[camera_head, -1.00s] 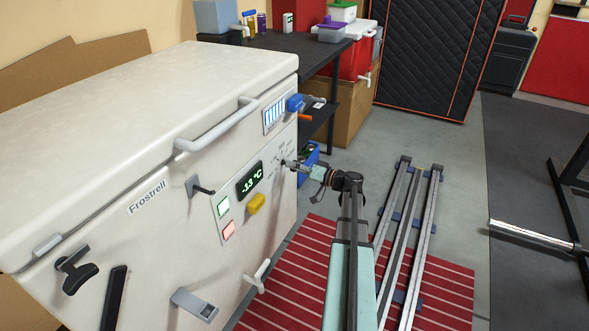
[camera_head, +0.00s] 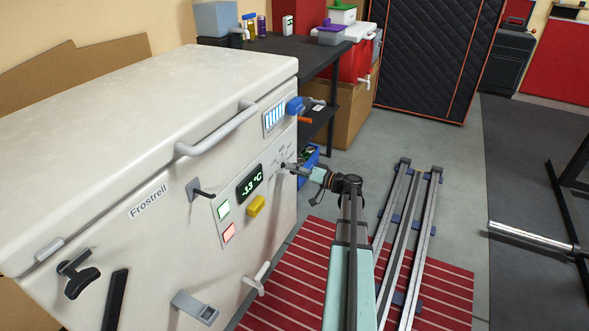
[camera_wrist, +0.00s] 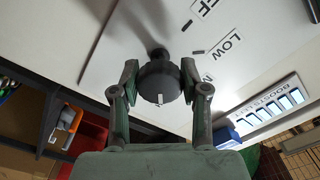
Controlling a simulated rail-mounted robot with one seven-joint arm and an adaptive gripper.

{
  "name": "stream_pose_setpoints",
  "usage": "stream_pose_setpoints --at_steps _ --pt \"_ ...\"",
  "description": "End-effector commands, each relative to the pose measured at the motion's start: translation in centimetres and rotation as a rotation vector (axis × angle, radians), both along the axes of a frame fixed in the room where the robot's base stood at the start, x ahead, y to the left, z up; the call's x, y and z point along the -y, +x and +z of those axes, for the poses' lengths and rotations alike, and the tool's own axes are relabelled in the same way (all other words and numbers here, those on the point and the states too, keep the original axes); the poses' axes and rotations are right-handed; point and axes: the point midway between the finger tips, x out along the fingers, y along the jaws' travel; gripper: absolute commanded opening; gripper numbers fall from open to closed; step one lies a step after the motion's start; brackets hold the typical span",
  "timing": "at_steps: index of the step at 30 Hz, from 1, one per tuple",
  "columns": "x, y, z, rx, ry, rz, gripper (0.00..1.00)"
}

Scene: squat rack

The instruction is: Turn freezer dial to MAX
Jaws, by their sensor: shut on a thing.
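The white freezer (camera_head: 150,240), marked Frostrell, stands at the left in the head view. Its display (camera_head: 250,182) reads -13 °C. The dark round dial (camera_wrist: 158,84) is on the front panel, with a pale mark on its lower edge in the wrist view. A cut-off label ending in F and LOW (camera_wrist: 230,46) show to its upper right; the other labels are cut off or hidden. My gripper (camera_wrist: 160,76) is shut on the dial, one finger on each side. In the head view, my gripper (camera_head: 288,167) is at the panel's right side and covers the dial.
Close to the dial are a blue part (camera_head: 295,105), a lit bar panel (camera_head: 273,117) and a yellow knob (camera_head: 256,206). A handle (camera_head: 218,130) juts out above. A dark table (camera_head: 300,45) stands behind the freezer. Grey floor (camera_head: 450,130) is open at the right.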

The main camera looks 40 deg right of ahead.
Motion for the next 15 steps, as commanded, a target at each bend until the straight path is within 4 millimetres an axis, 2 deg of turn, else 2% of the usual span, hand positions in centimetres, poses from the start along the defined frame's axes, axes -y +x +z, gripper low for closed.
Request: stream_pose_setpoints --at_steps 15 --pt "-0.02 0.12 0.47 -0.165 0.378 0.001 0.1"
